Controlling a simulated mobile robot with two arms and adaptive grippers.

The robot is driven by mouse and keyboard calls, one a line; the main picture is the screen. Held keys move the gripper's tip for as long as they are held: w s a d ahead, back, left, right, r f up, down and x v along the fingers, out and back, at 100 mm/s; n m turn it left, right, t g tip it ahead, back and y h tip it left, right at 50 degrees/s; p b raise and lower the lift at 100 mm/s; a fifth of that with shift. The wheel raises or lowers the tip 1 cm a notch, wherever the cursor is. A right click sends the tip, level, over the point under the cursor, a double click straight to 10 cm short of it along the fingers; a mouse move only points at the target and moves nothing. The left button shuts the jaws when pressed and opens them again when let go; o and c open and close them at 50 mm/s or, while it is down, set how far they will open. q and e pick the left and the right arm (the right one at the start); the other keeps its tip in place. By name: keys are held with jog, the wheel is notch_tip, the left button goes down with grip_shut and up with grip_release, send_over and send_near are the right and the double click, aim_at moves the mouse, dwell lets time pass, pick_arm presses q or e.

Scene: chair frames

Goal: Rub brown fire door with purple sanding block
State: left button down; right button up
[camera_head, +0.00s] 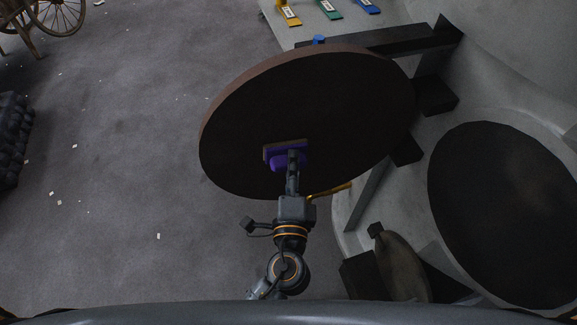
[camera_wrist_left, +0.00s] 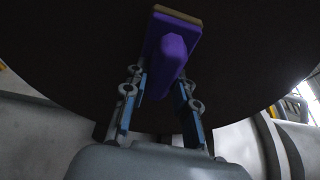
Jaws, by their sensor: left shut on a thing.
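The brown fire door (camera_head: 310,105) is a large round dark disc with a brown edge, standing open in the middle of the head view. Its dark face (camera_wrist_left: 75,50) fills the top of the left wrist view. My left gripper (camera_head: 291,165) is shut on the purple sanding block (camera_head: 288,153), in front of the lower part of the door face. In the left wrist view the purple grip of the block (camera_wrist_left: 170,62) sits between the two fingers. The block's flat pad faces the door and looks to be against it; exact contact is hard to tell. My right gripper is not in view.
A round dark opening (camera_head: 505,215) in a grey body lies at the right. Dark brackets (camera_head: 380,40) run behind the door. Yellow, green and blue tagged items (camera_head: 329,9) lie on a pale surface at the top. Grey floor (camera_head: 120,150) at the left is mostly clear, with small scraps.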

pick_arm(q)
jog(key=shift+w+d, duration=0.25)
jog(key=shift+d, duration=0.5)
jog(key=shift+d, duration=0.1)
jog(key=shift+w+d+b, duration=0.25)
jog(key=shift+d+b, duration=0.3)
jog(key=shift+d, duration=0.55)
jog(key=shift+d, duration=0.1)
